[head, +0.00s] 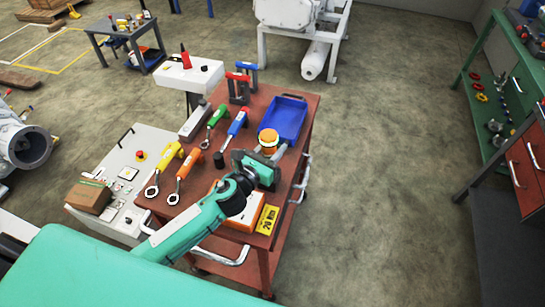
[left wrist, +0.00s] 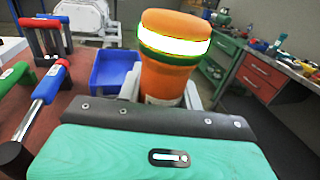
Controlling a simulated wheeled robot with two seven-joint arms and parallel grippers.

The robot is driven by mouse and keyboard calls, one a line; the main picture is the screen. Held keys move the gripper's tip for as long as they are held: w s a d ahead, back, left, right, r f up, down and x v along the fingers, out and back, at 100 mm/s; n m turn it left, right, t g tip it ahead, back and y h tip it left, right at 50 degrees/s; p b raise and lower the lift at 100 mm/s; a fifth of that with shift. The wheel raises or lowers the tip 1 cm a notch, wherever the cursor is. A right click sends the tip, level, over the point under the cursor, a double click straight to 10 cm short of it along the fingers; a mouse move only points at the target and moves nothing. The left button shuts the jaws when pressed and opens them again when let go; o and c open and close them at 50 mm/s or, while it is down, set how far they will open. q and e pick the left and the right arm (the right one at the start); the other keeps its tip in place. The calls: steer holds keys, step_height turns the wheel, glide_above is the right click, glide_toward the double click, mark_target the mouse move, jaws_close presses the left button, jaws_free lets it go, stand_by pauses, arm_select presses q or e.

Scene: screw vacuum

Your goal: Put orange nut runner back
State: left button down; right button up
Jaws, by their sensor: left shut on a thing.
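The orange nut runner (head: 268,137) shows as an upright orange cylinder with a bright white band and a dark green ring. In the left wrist view the orange nut runner (left wrist: 168,60) stands between the fingers, its lower end hidden behind the gripper body. My left gripper (head: 277,153) is shut on it, over the right side of the red cart top (head: 222,165). I cannot tell whether its bottom touches the cart. My right gripper is not in view.
A blue tray (head: 283,118) lies just behind. Wrenches with yellow (head: 167,154), orange (head: 188,162), green (head: 217,115) and blue (head: 237,122) handles lie to the left. An orange-and-white box (head: 240,222) and a yellow sign (head: 267,220) sit at the front edge. Floor to the right is clear.

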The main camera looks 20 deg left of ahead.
arm_select(q)
step_height(320, 180, down, 3)
steer(key=shift+f+b, duration=0.1)
steer(key=shift+b, duration=0.25)
steer(key=shift+f, duration=0.2)
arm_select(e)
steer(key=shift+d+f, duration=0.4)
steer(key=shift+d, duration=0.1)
arm_select(q)
steer(key=shift+f, duration=0.1)
steer(key=shift+s+f+b, duration=0.1)
steer(key=shift+f+b, duration=0.5)
steer(key=c, duration=0.9)
jaws_free()
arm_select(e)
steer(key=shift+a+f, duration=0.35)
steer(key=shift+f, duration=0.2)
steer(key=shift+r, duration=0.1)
